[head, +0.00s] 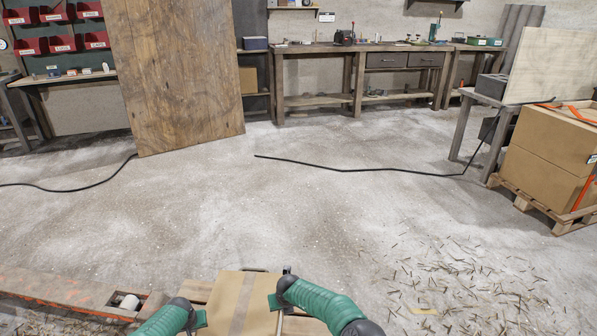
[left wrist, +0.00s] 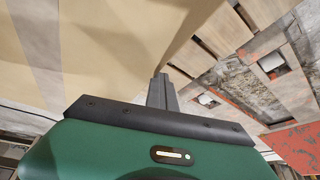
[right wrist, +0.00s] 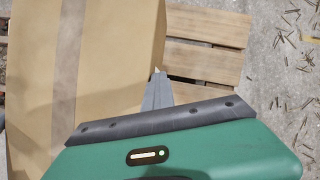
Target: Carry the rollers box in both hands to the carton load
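The rollers box, a brown cardboard box (head: 235,303) with a paler tape strip, is at the bottom centre of the head view. It fills the left of the left wrist view (left wrist: 95,50) and of the right wrist view (right wrist: 110,60). My left gripper (head: 199,320) is at its left side and my right gripper (head: 275,301) at its right side. In the wrist views each gripper's fingers (left wrist: 160,82) (right wrist: 157,80) form one narrow closed prong against the box's edge. Whether they press on it is unclear. The carton load (head: 548,150) stands on a pallet at the right.
Wooden slats (right wrist: 205,45) lie below the box. Wood shavings (head: 460,280) litter the right floor. A black cable (head: 370,169) crosses the middle floor. A table (head: 480,97) stands beside the cartons.

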